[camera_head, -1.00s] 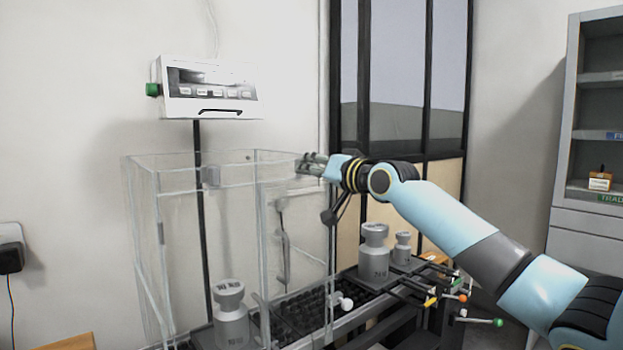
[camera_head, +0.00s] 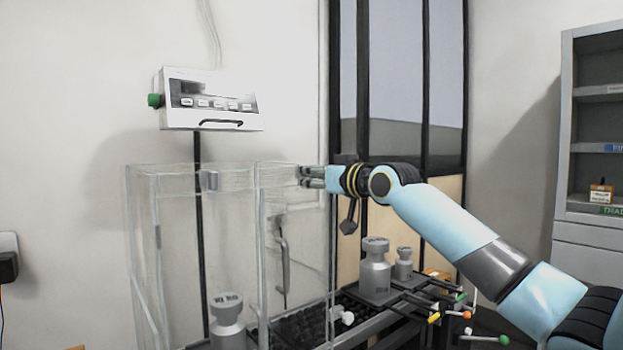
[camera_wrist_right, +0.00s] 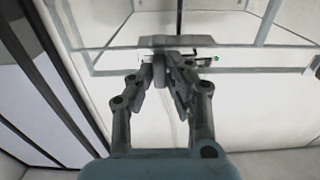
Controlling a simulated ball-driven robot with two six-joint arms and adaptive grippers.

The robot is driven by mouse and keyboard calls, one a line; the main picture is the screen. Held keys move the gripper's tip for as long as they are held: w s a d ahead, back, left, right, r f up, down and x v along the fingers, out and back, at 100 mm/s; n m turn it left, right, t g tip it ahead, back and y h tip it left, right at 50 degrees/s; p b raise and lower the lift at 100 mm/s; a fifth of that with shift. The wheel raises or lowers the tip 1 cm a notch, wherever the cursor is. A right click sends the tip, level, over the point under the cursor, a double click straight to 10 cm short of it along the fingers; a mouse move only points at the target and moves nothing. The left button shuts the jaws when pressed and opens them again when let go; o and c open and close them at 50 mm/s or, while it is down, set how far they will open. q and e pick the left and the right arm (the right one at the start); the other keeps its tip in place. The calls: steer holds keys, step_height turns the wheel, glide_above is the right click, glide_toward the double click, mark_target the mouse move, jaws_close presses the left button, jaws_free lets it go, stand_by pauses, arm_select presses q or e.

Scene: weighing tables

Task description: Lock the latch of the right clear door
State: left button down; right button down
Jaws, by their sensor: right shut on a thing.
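The clear case (camera_head: 160,250) stands at centre left. Its right clear door (camera_head: 300,250) faces me on the right side and carries a long grey handle (camera_head: 283,268). My right gripper (camera_head: 303,177) is at the top edge of this door. In the right wrist view the gripper (camera_wrist_right: 165,72) is shut on a small grey piece (camera_wrist_right: 159,71) beneath a grey bar on the clear panel's edge. This piece looks like the door's latch; its lock position cannot be told. In the head view the fingers hide the latch. My left gripper is out of view.
Grey weights stand inside the case (camera_head: 227,312) and right of it (camera_head: 375,270), below my right arm. A white display box (camera_head: 210,100) is on a post behind the case. Rods with coloured knobs (camera_head: 465,312) stick out at lower right. A grey cabinet (camera_head: 590,240) stands far right.

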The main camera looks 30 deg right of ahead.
steer(key=shift+f, duration=0.15)
steer(key=c, duration=1.3)
jaws_free()
steer(key=shift+s, duration=0.1)
steer(key=shift+s+d, duration=0.15)
steer(key=shift+s, duration=1.7)
steer(key=shift+s+d, duration=0.1)
steer(key=shift+s, duration=1.7)
